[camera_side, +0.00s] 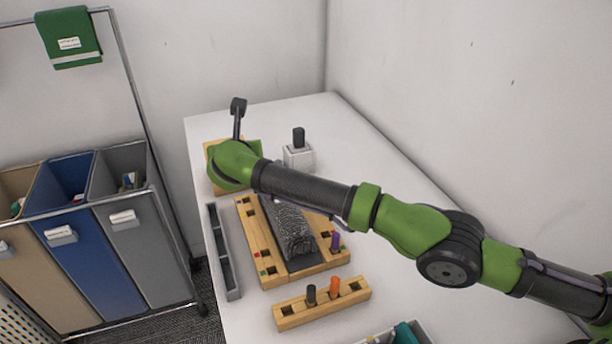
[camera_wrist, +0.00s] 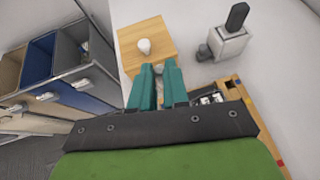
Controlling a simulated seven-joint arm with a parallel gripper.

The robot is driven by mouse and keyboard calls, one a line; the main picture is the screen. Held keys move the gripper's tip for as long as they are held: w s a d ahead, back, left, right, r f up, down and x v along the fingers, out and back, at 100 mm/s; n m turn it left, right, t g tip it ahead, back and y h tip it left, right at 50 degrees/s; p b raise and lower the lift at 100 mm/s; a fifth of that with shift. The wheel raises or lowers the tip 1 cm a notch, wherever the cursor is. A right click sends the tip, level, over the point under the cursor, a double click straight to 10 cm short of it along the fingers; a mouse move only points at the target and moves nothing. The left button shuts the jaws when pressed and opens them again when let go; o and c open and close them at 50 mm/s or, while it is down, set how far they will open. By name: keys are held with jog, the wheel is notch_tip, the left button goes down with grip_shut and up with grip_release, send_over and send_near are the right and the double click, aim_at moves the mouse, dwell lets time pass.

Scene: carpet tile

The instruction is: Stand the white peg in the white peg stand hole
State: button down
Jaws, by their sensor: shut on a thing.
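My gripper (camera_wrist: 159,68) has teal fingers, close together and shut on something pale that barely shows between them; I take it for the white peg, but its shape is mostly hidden. In the side view my green wrist hides the fingers, above the table's far left part. A white block stand (camera_side: 299,157) stands right of my wrist with a black peg (camera_side: 299,136) upright in it. The stand also shows in the wrist view (camera_wrist: 228,45), right of my fingers. I cannot make out an empty white hole.
A square wooden board (camera_wrist: 157,32) with a white rounded knob (camera_wrist: 143,46) lies just beyond my fingertips. A wooden fixture (camera_side: 258,240) with a dark ribbed block (camera_side: 290,230) and a purple peg (camera_side: 336,241) is nearer. A wooden rack (camera_side: 322,303) holds dark and orange pegs. Bins stand left.

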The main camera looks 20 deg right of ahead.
jog(key=s+d+r, duration=0.1)
jog(key=d+r, duration=0.3)
jog(key=d, duration=0.6)
jog(key=s+d+r, duration=0.2)
jog(key=d+r, duration=0.2)
jog(key=d, duration=0.6)
jog(key=s+d+r+m+h, duration=0.1)
jog(key=s+d+r, duration=0.3)
jog(key=s+d, duration=0.5)
jog(key=s+d+r, duration=0.4)
jog(key=s+d, duration=0.3)
jog(key=d, duration=0.4)
jog(key=s+a+f+n+y, duration=0.1)
jog(key=s+a+f, duration=0.2)
jog(key=a+f, duration=0.7)
jog(key=s+a+f, duration=0.3)
jog(key=a+f, duration=0.6)
jog(key=a, duration=0.3)
jog(key=shift+m+h, duration=0.5)
jog(key=shift+m, duration=0.1)
jog(key=shift+w+d+f, duration=0.1)
jog(key=shift+f, duration=1.05)
jog(key=shift+w+d+f, duration=0.15)
jog(key=shift+f, duration=1.05)
jog(key=shift+w+d+f, duration=0.1)
jog(key=shift+f, duration=1.05)
